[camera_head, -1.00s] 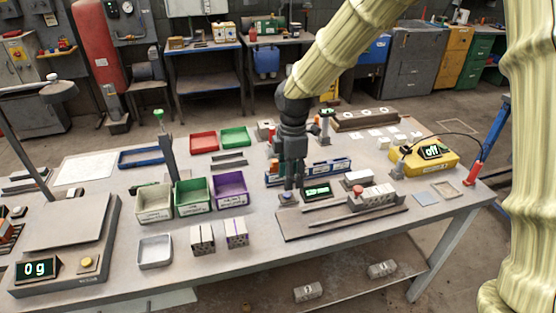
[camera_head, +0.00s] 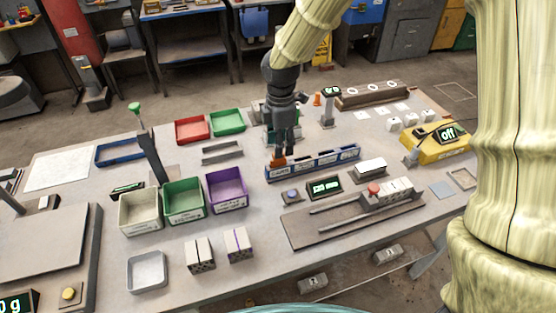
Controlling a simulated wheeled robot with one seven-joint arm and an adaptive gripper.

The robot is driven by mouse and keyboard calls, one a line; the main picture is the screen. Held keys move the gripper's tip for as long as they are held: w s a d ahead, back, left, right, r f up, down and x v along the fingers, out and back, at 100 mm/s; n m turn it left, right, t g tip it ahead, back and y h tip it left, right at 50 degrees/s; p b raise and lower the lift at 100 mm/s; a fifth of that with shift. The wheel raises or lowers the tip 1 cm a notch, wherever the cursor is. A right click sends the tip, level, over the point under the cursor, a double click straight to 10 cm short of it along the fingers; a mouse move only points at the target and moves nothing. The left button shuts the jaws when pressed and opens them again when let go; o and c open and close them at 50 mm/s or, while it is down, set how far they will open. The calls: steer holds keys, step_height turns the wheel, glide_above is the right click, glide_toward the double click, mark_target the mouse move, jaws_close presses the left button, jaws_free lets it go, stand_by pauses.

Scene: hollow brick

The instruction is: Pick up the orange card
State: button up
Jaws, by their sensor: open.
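The orange card (camera_head: 277,161) stands in the left end of a long blue rack (camera_head: 325,165) in the middle of the table. Only part of the card shows, since my gripper covers some of it. My gripper (camera_head: 283,151) is open and points down at that end of the rack, its fingers close over or beside the card. I cannot tell whether the fingers touch the card or stand around it.
Green (camera_head: 183,198), purple (camera_head: 227,190) and pale (camera_head: 141,209) bins stand left of the rack. A button box (camera_head: 291,196) and a green-lit display (camera_head: 325,186) lie just in front. A small orange cone (camera_head: 317,100) and a post stand behind.

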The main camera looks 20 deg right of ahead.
mark_target(278, 164)
steer(key=w+f, duration=0.2)
steer(key=shift+w+f, duration=0.15)
steer(key=shift+f, duration=0.25)
steer(key=shift+w+f+p, duration=0.15)
steer(key=shift+f+p, duration=0.15)
steer(key=shift+s+f, duration=0.2)
steer(key=shift+f, duration=0.1)
steer(key=shift+f+p, duration=0.7)
steer(key=shift+f, duration=1.05)
steer(key=shift+s+r, duration=0.15)
steer(key=shift+s, duration=0.1)
steer(key=shift+w, duration=0.15)
steer(key=c, duration=0.8)
jaws_close()
